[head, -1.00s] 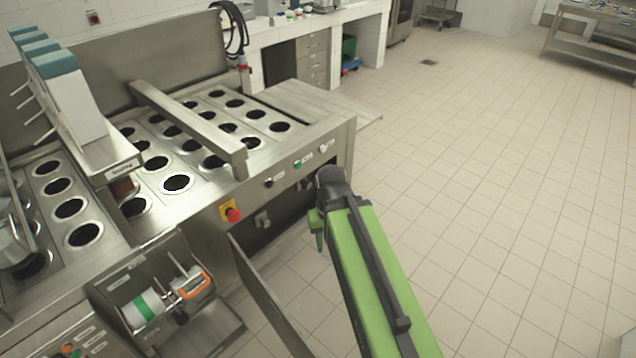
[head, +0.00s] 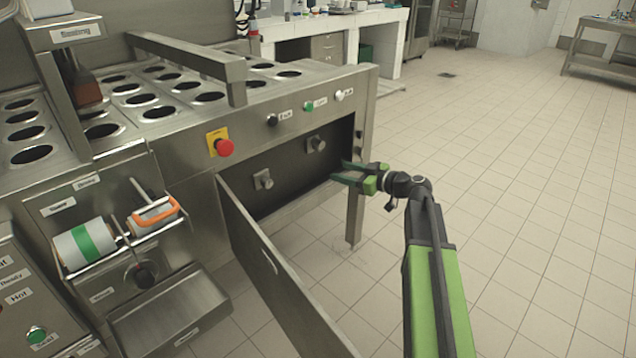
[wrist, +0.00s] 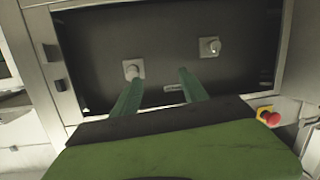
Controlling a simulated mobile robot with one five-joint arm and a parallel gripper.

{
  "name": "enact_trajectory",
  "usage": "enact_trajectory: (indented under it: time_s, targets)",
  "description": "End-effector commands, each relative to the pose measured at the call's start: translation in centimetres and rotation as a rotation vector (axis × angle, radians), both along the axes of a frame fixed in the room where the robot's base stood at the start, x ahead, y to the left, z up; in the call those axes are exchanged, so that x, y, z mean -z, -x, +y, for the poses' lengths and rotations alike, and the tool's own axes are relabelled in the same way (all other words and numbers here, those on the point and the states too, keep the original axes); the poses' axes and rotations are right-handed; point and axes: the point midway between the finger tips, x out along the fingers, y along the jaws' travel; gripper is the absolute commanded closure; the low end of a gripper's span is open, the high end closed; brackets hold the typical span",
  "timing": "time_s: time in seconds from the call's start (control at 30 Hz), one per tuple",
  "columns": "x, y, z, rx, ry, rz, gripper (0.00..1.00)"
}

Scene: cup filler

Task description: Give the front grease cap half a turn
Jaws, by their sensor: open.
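Two square metal grease caps sit on the dark back wall of the open compartment: a left one (head: 263,180) and a right one (head: 316,143) in the head view. Both show in the wrist view, one at the left (wrist: 133,69) and one at the right (wrist: 210,46). I cannot tell from a label which is the front one. My gripper (head: 340,172) is open and empty at the compartment's right end, nearer the right cap. In the wrist view its green fingers (wrist: 160,78) point at the wall, one fingertip just below the left-hand cap. Touching is not clear.
The compartment's door (head: 275,270) hangs open, slanting toward the camera. A red emergency button (head: 223,147) on a yellow plate is left of the compartment. A sloping metal tray (head: 170,308) juts out at lower left.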

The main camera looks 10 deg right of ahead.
Motion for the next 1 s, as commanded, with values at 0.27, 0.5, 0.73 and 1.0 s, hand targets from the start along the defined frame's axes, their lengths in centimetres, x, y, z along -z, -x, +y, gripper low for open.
enact_trajectory:
  time_s: [0.27, 0.5, 0.73, 1.0]
  targets:
    - [1.0, -2.5, -5.3, 0.099, -0.004, -0.234, 0.48]
    - [0.6, -3.6, -4.7, 0.1, -0.003, -0.239, 0.48]
    - [0.6, -8.0, -1.5, 0.096, -0.004, -0.238, 0.48]
    - [0.7, -13.4, 2.5, 0.096, -0.003, -0.237, 0.48]
